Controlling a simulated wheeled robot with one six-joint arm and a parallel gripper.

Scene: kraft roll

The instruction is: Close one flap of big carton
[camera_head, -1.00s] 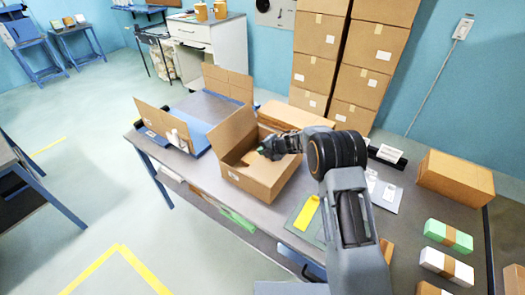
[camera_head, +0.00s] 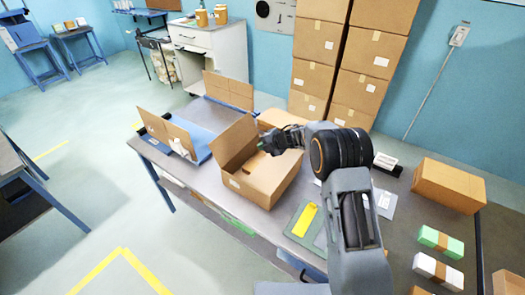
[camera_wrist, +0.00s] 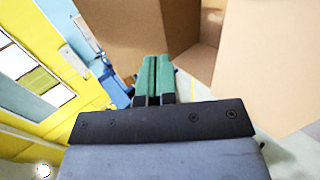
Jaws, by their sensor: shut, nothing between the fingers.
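The big carton (camera_head: 250,190) stands open on the grey table in the head view. Its left flap (camera_head: 234,142) stands up and leans outward; the inside shows beside it. The arm hides part of the carton's right side. In the wrist view the green fingers (camera_wrist: 157,75) are shut together and empty. Brown cardboard panels (camera_wrist: 265,60) fill the upper middle and right there; I cannot tell which flap each is.
Left of the carton, upright brown boards (camera_head: 168,132) and a blue item (camera_head: 200,138) stand on the table. A green mat with a yellow strip (camera_head: 305,219) lies at the front. A closed brown box (camera_head: 450,185) is on the right. Stacked cartons (camera_head: 340,60) rise behind.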

